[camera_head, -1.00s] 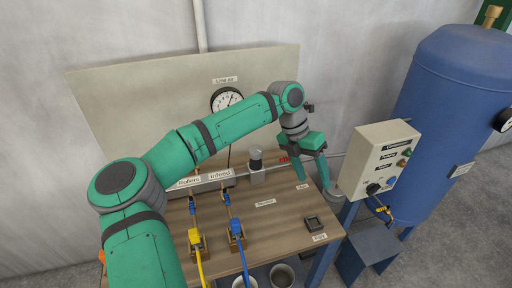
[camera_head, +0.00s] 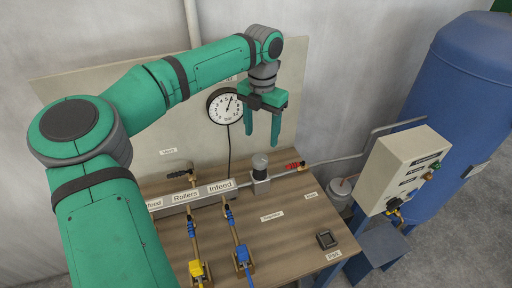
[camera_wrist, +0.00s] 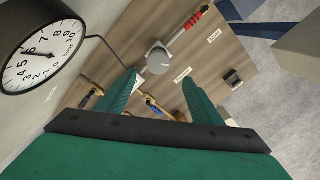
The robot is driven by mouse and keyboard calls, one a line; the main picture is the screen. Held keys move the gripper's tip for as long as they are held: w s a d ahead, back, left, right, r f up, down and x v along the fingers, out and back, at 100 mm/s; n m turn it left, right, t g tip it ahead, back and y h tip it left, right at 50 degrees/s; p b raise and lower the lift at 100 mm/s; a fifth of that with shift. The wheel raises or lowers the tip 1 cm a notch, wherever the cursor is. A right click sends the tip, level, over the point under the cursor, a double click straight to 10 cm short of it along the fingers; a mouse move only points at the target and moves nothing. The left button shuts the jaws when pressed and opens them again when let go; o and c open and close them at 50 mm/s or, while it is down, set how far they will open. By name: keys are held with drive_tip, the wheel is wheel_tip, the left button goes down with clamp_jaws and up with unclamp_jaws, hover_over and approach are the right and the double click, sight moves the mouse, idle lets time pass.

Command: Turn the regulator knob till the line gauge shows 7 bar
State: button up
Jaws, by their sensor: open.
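In the wrist view the knob (camera_wrist: 158,61) shows beyond and between the fingertips. The round white line gauge (camera_head: 225,106) hangs on the backboard; its needle points nearly straight up, slightly right, around the middle of the scale. The gauge (camera_wrist: 42,50) also shows at the wrist view's left, too tilted for an exact reading. My gripper (camera_head: 262,138) is open, fingers down, above the knob and apart from it. The wrist view shows empty space between the fingers (camera_wrist: 158,80).
A red-handled valve (camera_head: 294,166) sits on the pipe right of the knob. A labelled manifold (camera_head: 205,193) with yellow and blue fittings lies left. A control box (camera_head: 403,168) and blue tank (camera_head: 457,110) stand right. The bench's front right (camera_head: 290,230) is mostly clear.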

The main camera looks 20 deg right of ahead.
sight(260, 158)
drive_tip(key=f, duration=1)
drive_tip(key=shift+w+f, duration=0.25)
drive_tip(key=shift+f, duration=0.1)
drive_tip(key=c, duration=1.1)
